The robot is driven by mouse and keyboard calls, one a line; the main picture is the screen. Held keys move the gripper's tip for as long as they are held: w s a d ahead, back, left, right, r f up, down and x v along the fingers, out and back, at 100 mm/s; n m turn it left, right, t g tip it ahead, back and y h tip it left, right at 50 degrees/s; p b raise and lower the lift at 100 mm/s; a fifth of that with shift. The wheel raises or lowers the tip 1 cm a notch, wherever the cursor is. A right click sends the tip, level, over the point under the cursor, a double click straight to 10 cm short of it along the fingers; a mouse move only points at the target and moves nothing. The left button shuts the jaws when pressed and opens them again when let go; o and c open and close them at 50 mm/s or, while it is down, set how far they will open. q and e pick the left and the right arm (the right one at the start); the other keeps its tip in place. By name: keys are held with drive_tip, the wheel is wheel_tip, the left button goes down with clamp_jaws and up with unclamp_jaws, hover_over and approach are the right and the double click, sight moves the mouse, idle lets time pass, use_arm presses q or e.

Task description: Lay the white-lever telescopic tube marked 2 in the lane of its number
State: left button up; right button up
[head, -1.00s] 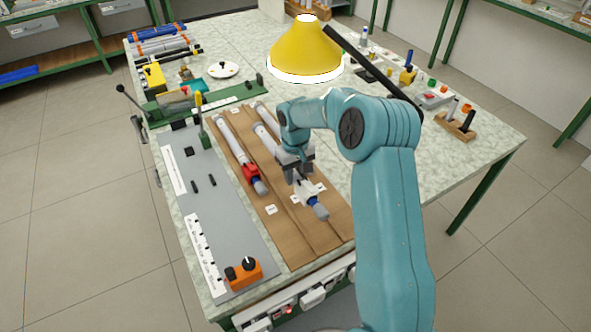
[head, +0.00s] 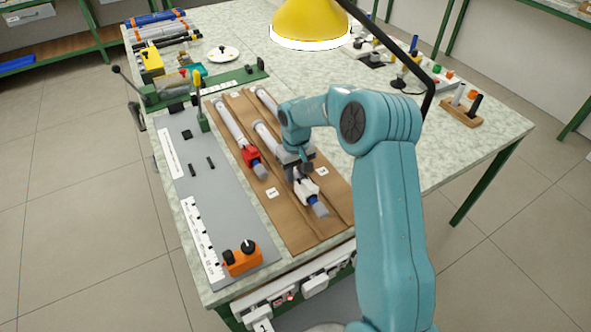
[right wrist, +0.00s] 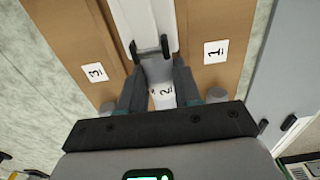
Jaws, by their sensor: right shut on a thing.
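The white-lever tube (head: 265,135) lies lengthwise along the middle lane of the brown board (head: 278,222). Its white lever part (head: 307,190) and blue-grey near end show below my gripper. My right gripper (head: 297,168) is shut on this tube. In the right wrist view the fingers (right wrist: 158,90) flank a pale surface with a 2 on it (right wrist: 166,92). Lane card 1 (head: 271,193) and lane card 3 (head: 322,171) lie on either side. I cannot tell whether the tube rests on the board. The gripper hides part of it. My left gripper is not in view.
A red-lever tube (head: 235,130) lies in the left lane and another tube (head: 265,98) in the right lane. An orange block with a black knob (head: 242,258) sits on the grey mat (head: 205,200). A yellow lamp (head: 308,22) hangs over the table's back.

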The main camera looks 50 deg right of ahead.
drive_tip(key=shift+d+f, duration=0.1)
drive_tip(key=shift+f, duration=0.2)
drive_tip(key=shift+f+b, duration=0.45)
drive_tip(key=shift+f, duration=0.1)
drive_tip(key=o, duration=0.9)
wheel_tip(320, 180, up, 12)
drive_tip(key=shift+s+d+r, duration=0.1)
idle(0.4)
